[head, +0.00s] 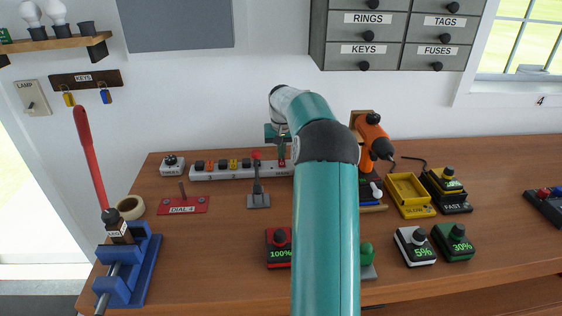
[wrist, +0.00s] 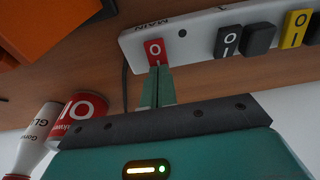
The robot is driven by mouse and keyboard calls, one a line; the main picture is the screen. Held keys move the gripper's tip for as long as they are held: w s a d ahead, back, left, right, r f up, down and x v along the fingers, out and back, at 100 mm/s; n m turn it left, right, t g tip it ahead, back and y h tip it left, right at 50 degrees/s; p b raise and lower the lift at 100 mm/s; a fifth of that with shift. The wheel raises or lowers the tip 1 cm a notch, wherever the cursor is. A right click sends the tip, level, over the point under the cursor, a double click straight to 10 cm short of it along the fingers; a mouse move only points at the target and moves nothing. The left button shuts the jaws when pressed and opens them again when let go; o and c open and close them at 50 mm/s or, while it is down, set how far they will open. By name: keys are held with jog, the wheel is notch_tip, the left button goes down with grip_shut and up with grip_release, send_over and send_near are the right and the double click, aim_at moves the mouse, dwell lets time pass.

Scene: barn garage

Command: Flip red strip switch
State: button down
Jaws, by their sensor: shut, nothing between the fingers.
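The white power strip (wrist: 190,35) crosses the top of the wrist view, with the word MAIN at one end. Its red rocker switch (wrist: 154,50) sits at that end, marked O and I. My gripper (wrist: 157,70) is shut and empty, its green fingertips at the lower edge of the red switch, overlapping it slightly in the picture; I cannot tell whether they touch. In the head view the strip (head: 222,174) lies along the back of the workbench, and my arm hides part of its right end. My gripper there (head: 281,150) is partly hidden by my arm.
An orange drill (head: 371,135) stands right of my arm. A grey lever with a red knob (head: 257,185) stands before the strip. Several dial boxes, including a 100% one (head: 279,250), sit in front.

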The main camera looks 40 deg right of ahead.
jog(key=shift+f, duration=0.35)
jog(key=shift+r, duration=3.55)
jog(key=shift+a, duration=0.1)
jog(key=s+a+r+n, duration=0.1)
jog(key=a+r, duration=0.3)
jog(key=a, duration=0.5)
jog(key=s+a+r+n+t, duration=0.1)
jog(key=s+a+r+n, duration=0.15)
jog(key=a, duration=0.65)
jog(key=a+r+n, duration=0.1)
jog(key=a+r, duration=0.3)
jog(key=a, duration=0.4)
jog(key=s+a+f+n+t, duration=0.1)
jog(key=s+a+f, duration=0.2)
jog(key=s+a, duration=0.7)
jog(key=s+a+f+n+t+y, duration=0.1)
jog(key=s+a+f+n+t, duration=0.1)
jog(key=s+a, duration=0.8)
jog(key=s+f, duration=0.1)
jog(key=s, duration=0.1)
jog(key=shift+s, duration=0.3)
